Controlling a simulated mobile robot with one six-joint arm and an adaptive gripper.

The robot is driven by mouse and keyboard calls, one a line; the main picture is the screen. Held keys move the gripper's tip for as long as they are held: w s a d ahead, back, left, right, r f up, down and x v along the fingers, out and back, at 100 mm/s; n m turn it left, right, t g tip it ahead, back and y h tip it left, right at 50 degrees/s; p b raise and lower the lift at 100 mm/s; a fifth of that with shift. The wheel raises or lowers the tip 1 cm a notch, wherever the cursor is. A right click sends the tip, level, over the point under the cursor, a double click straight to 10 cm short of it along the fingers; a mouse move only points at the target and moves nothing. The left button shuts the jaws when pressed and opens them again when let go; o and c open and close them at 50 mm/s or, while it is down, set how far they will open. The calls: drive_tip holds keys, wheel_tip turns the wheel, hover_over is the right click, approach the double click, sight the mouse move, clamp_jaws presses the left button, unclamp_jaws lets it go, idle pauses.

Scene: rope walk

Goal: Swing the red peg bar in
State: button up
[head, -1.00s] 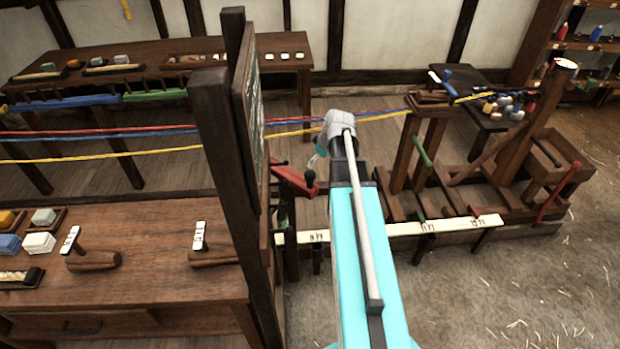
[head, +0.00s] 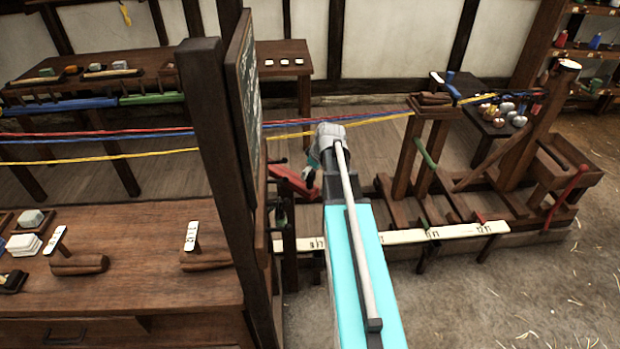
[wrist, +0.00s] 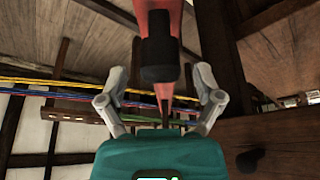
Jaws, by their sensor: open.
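The red peg bar (head: 292,183) sticks out beside the dark post in the head view, left of my gripper. In the wrist view the red bar (wrist: 158,18) comes down from the top with a black grip (wrist: 160,60) on it. My gripper (wrist: 161,75) is open, with one grey finger on each side of the black grip in the picture. I cannot tell whether either finger touches it. In the head view my gripper (head: 313,165) is at the bar's right end and partly hides it; the fingers are hard to make out.
A dark post with a chalkboard (head: 243,90) stands close on the left. Red, blue and yellow ropes (head: 110,145) run across behind my arm. A white marked rail (head: 400,237) lies low on the right. A workbench (head: 130,290) fills the front left; open floor lies right.

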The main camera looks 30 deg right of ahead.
drive_tip(key=shift+w+f+b, duration=0.2)
drive_tip(key=shift+f+b, duration=0.1)
drive_tip(key=shift+f, duration=0.2)
drive_tip(key=shift+a, duration=0.1)
clamp_jaws()
